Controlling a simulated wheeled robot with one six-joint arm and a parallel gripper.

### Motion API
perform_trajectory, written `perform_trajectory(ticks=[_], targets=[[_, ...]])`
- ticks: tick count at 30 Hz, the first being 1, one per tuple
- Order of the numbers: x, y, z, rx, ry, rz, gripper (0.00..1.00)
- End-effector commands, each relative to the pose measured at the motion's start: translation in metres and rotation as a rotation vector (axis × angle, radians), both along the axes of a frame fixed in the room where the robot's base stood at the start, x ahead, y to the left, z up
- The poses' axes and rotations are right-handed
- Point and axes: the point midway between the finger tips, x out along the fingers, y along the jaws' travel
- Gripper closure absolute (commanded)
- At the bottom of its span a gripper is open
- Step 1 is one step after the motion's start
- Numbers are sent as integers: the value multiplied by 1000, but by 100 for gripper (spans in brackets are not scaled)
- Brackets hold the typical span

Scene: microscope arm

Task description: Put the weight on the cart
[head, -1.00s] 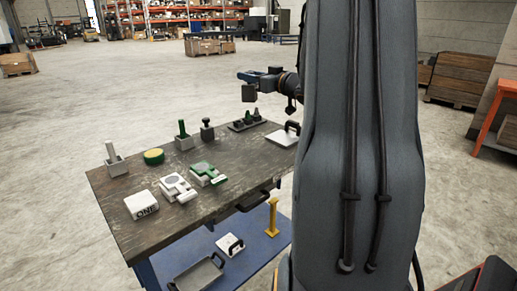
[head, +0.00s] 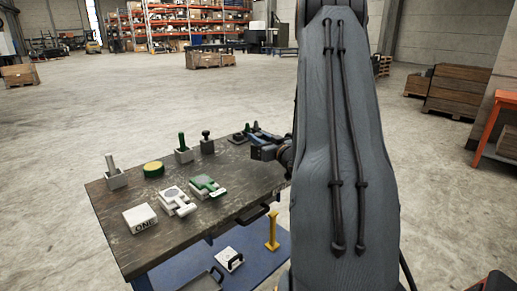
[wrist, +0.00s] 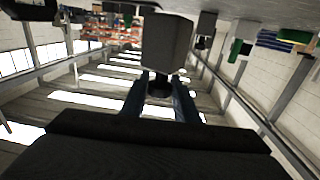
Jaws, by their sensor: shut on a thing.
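The weight is a dark grey block (wrist: 166,42) with a dark knob, seen close up in the wrist view. My gripper (wrist: 160,88) is shut on the knob with its two blue fingers. In the head view my gripper (head: 268,138) is over the right part of the cart (head: 150,250), with the weight (head: 263,153) just below it. The cart has a worn dark wooden top and a blue lower shelf. I cannot tell whether the weight touches the top. My arm hides the cart's right end.
The top holds a white block marked ONE (head: 140,218), a yellow-green disc (head: 153,169), two clamp-like pieces (head: 176,200) (head: 207,186), two blocks with upright pegs (head: 115,178) (head: 183,154) and another dark knobbed weight (head: 207,145). A yellow post (head: 272,235) stands on the lower shelf.

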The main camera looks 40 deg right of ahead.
Motion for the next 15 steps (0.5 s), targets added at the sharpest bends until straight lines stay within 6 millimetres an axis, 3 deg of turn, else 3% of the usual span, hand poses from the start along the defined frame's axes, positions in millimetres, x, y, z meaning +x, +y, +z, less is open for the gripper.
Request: perform_trajectory(ticks=[9, 15], targets=[[0, 0, -31, 0, -2, 1, 100], [0, 0, -39, -3, -5, 1, 100]])
